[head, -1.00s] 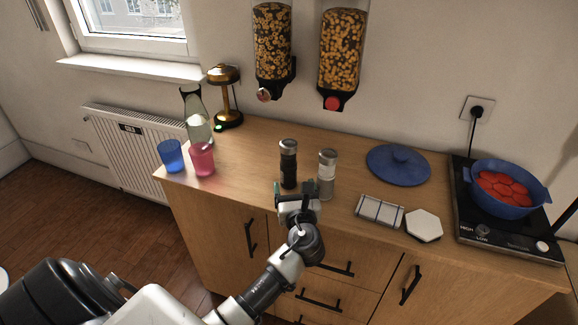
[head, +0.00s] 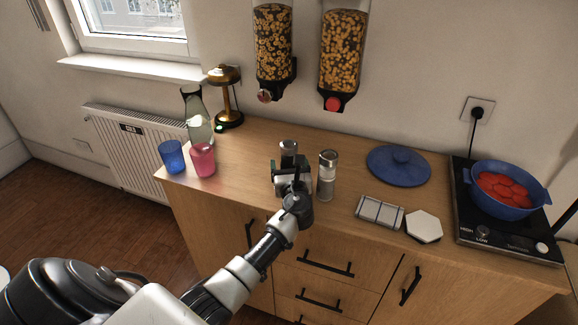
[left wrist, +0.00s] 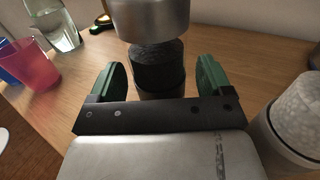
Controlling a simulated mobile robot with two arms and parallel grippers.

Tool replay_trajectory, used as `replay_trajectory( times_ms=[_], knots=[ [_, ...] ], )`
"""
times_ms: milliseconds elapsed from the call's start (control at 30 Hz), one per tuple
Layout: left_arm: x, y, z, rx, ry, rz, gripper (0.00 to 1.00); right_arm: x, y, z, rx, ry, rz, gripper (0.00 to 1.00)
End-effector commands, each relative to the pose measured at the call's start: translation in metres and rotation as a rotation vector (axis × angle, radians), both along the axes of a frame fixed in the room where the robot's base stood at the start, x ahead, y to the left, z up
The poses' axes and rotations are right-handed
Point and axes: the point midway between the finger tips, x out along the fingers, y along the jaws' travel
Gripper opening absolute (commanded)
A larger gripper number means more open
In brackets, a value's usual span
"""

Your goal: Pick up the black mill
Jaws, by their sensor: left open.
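The black mill (head: 288,148) with a silver top stands upright on the wooden counter. In the head view only its top shows above my left gripper (head: 290,168), which hides its body. In the left wrist view the mill's black body (left wrist: 158,68) stands between the two green-padded fingers of the open left gripper (left wrist: 160,82), with a visible gap on each side. A white mill (head: 327,176) with a silver top stands just right of the gripper; it also shows at the right of the left wrist view (left wrist: 295,118). My right gripper is not in view.
A blue cup (head: 171,156), a pink cup (head: 202,160), a glass carafe (head: 198,118) and a brass lamp (head: 228,98) stand to the left. A blue lid (head: 398,166), a tray (head: 380,211) and a white hexagon (head: 423,226) lie to the right.

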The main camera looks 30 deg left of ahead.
Motion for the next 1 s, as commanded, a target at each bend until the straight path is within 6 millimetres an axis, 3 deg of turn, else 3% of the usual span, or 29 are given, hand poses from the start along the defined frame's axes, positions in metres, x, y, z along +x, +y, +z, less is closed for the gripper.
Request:
replay_trajectory(
  times_ms=[67,400,467,767,1000],
  knots=[
    [0.000,0.000,0.000,0.000,0.000,0.000,0.77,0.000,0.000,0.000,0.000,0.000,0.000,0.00],
    [0.000,-0.001,0.000,0.000,0.000,0.000,0.24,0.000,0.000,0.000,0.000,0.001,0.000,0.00],
    [0.000,0.000,0.001,0.000,-0.001,0.000,0.18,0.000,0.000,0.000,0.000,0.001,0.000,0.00],
    [0.000,-0.001,0.009,0.000,-0.004,0.000,0.18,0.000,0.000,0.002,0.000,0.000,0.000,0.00],
    [0.000,0.000,0.056,0.000,-0.007,0.000,0.18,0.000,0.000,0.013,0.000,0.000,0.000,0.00]
  ],
)
